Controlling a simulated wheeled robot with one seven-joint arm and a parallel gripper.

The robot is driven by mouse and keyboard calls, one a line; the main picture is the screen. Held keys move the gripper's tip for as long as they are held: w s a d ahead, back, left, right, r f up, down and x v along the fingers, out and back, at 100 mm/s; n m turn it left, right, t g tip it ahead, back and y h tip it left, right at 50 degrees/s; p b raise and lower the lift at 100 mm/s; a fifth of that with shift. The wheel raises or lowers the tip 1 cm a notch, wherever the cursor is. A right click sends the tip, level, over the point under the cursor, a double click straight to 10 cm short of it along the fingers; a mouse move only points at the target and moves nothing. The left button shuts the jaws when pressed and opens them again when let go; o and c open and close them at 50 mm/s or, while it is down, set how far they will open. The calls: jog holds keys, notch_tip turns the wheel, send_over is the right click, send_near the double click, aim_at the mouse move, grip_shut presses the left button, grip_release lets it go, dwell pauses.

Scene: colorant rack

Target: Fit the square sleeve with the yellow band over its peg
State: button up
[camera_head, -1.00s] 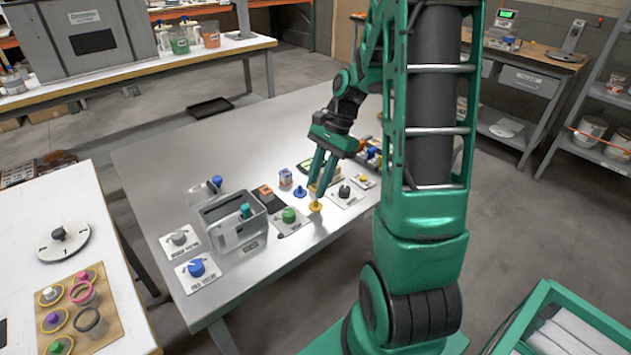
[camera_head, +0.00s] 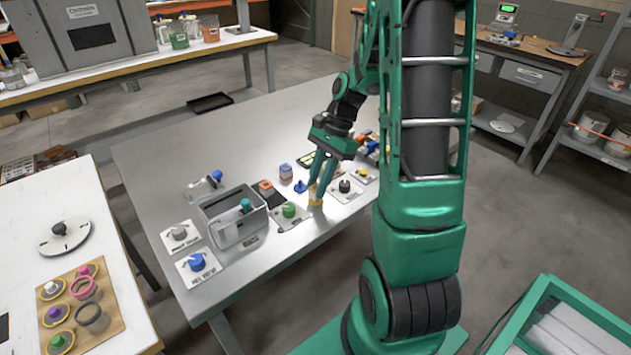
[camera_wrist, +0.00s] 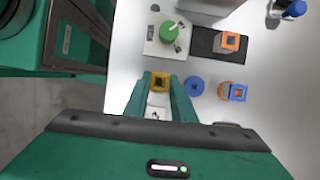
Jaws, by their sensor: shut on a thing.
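My gripper (camera_head: 316,195) points down at the near edge of the steel table and is shut on a small yellow piece. In the wrist view the square sleeve with the yellow band (camera_wrist: 160,82) shows as a yellow square outline with a greyish middle, between my fingertips (camera_wrist: 160,88). In the head view its yellow part (camera_head: 316,202) is low, close to the table; I cannot tell if it touches. Whether a peg stands under it is hidden. A small yellow piece (camera_head: 361,173) sits on a white plate to the right; I cannot tell if it is the peg.
A blue disc-like piece (camera_wrist: 195,86) and a blue-orange square piece (camera_wrist: 233,91) stand close by. An orange square piece (camera_wrist: 231,41) sits on a dark pad. A green knob (camera_head: 289,210), a black knob (camera_head: 345,186) and a grey bin (camera_head: 222,232) are nearby.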

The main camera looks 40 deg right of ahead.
jog(key=shift+f, duration=0.6)
jog(key=o, duration=1.1)
jog(key=shift+r, duration=0.1)
jog(key=v, duration=1)
jog(key=shift+r, duration=0.25)
jog(key=shift+d, duration=0.15)
